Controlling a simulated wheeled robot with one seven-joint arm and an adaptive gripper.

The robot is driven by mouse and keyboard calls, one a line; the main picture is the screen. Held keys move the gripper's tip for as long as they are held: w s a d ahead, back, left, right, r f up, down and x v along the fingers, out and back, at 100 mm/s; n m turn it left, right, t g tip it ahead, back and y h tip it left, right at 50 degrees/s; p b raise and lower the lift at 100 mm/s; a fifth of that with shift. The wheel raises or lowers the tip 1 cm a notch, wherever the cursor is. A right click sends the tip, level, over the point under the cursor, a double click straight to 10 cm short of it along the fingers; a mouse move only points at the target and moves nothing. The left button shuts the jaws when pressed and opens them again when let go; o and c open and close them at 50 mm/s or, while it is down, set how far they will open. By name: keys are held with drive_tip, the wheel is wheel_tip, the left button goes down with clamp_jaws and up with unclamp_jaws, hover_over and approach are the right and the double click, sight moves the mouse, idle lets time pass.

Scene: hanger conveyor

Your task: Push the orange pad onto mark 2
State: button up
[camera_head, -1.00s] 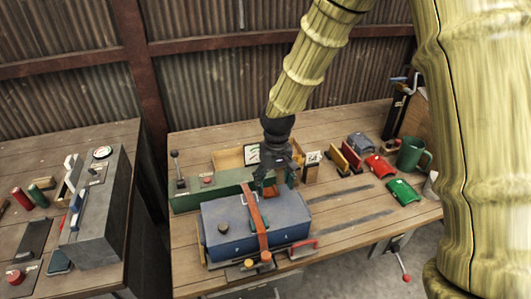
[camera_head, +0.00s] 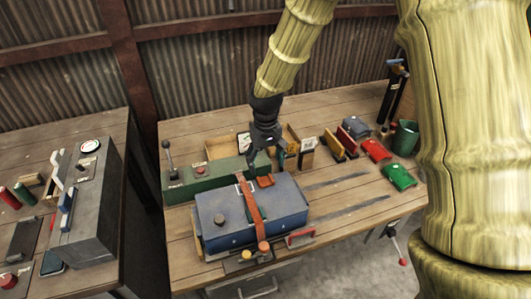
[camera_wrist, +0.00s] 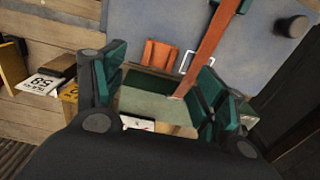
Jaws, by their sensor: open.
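The orange pad (camera_head: 265,181) lies flat on the lid of a blue case (camera_head: 290,202), near its back edge and right of a brown-orange strap (camera_head: 251,212). In the wrist view the pad (camera_wrist: 160,53) lies beyond my fingers, with a white square outline (camera_wrist: 187,63) between it and the strap. I cannot read a number there, so I cannot tell which mark it is. My gripper (camera_head: 268,160) is above and behind the case's back edge.
A green machine with a lever (camera_head: 207,182) stands behind the case. Number cards (camera_head: 308,146) and red and green parts (camera_head: 400,177) sit to the right. A dark knob (camera_head: 219,219) rises from the lid. A grey machine (camera_head: 85,195) stands on the left bench.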

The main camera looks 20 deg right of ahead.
sight(265, 181)
drive_tip(key=shift+f+p, duration=0.8)
drive_tip(key=shift+f, duration=3.05)
drive_tip(key=c, duration=1.1)
